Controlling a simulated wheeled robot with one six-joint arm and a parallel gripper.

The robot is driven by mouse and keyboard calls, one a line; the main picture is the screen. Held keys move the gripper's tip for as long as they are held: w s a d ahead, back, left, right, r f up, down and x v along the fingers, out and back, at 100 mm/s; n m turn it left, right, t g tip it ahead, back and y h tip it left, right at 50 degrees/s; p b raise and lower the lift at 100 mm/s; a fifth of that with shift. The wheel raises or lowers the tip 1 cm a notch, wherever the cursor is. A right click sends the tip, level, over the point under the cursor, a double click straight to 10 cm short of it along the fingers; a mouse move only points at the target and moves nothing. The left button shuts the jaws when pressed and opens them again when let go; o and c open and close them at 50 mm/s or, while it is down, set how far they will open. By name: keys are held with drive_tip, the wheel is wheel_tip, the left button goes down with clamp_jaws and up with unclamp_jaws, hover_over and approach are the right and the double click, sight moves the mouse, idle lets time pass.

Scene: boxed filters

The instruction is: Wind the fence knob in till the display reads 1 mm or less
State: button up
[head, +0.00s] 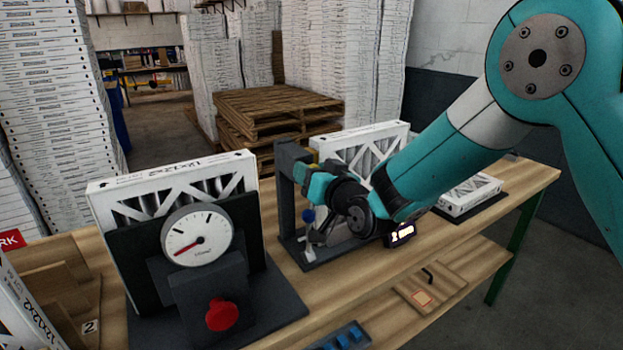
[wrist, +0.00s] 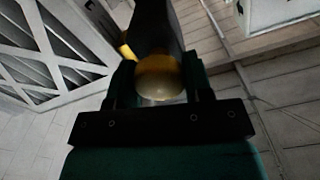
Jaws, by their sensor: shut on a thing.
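A brass-yellow round knob (wrist: 160,80) sits between the two dark fingers of my gripper (wrist: 160,88) in the wrist view. The gripper is shut on it. A dark post runs beyond the knob. In the head view my gripper (head: 316,178) reaches the grey fence fixture (head: 290,160) from the right, and my wrist hides most of the knob. A small dark display (head: 400,235) with lit characters shows just below my wrist. Its figure is too small to read surely.
A dial gauge (head: 197,236) with a red button (head: 221,314) stands at the left of the wooden bench (head: 300,283). White framed filters stand beside and behind the fixture. Pallets (head: 275,110) stand behind.

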drive_tip(key=m+b, duration=0.2)
drive_tip(key=m, duration=0.2)
drive_tip(key=shift+f+m, duration=0.15)
drive_tip(key=shift+m, duration=0.15)
drive_tip(key=shift+d+m+b, duration=0.1)
drive_tip(key=shift+m+b, duration=0.95)
drive_tip(key=shift+m, duration=0.95)
drive_tip(key=shift+w, duration=0.1)
drive_tip(key=o, duration=0.9)
drive_tip(key=shift+c, duration=0.2)
